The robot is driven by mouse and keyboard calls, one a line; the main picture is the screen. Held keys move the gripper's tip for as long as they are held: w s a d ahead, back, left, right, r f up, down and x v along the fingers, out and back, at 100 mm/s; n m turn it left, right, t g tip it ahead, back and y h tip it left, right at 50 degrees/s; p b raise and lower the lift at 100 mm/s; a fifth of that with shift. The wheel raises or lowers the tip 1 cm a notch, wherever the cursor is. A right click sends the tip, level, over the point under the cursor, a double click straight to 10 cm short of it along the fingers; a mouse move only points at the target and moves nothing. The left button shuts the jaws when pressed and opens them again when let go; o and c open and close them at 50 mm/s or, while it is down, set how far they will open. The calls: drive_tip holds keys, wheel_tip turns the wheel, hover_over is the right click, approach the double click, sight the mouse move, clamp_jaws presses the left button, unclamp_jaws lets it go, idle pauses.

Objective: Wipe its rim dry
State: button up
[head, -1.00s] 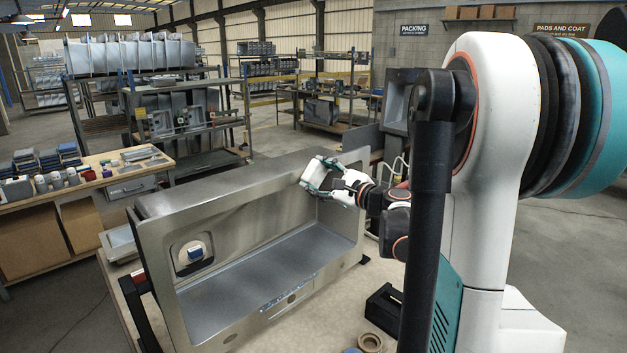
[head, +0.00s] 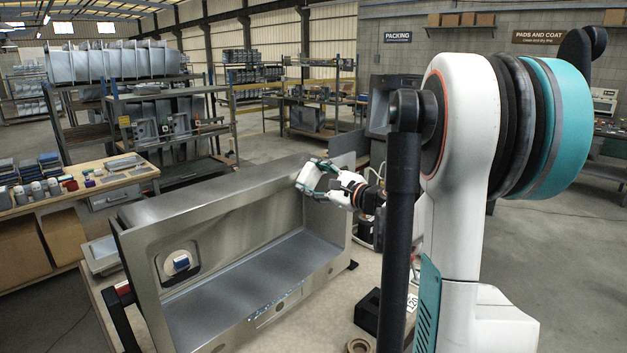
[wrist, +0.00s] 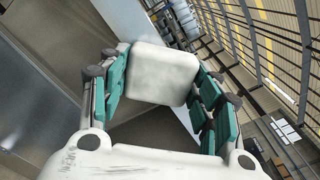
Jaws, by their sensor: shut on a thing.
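A large stainless steel sink (head: 285,271) stands on its side on a bench, with its open basin facing me. Its upper rim (head: 205,203) runs from the left toward the far right corner. My gripper (head: 309,177) is at the right part of that upper rim. In the wrist view my gripper (wrist: 160,78) is shut on a white, soft-edged pad (wrist: 163,72), with teal fingers on both sides of it. Grey metal sink surfaces (wrist: 40,110) lie to the left of and behind the pad. I cannot tell whether the pad touches the rim.
A black block (head: 367,312) and a tan ring (head: 358,346) lie on the bench at the front. A side table (head: 105,180) with cloths and bottles stands at left. Racks (head: 170,105) stand behind.

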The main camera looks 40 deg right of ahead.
drive_tip(key=shift+s+d, duration=0.2)
drive_tip(key=shift+s, duration=2.7)
drive_tip(key=shift+s, duration=0.1)
drive_tip(key=s, duration=0.2)
drive_tip(key=shift+s+d, duration=0.1)
drive_tip(key=shift+s, duration=0.3)
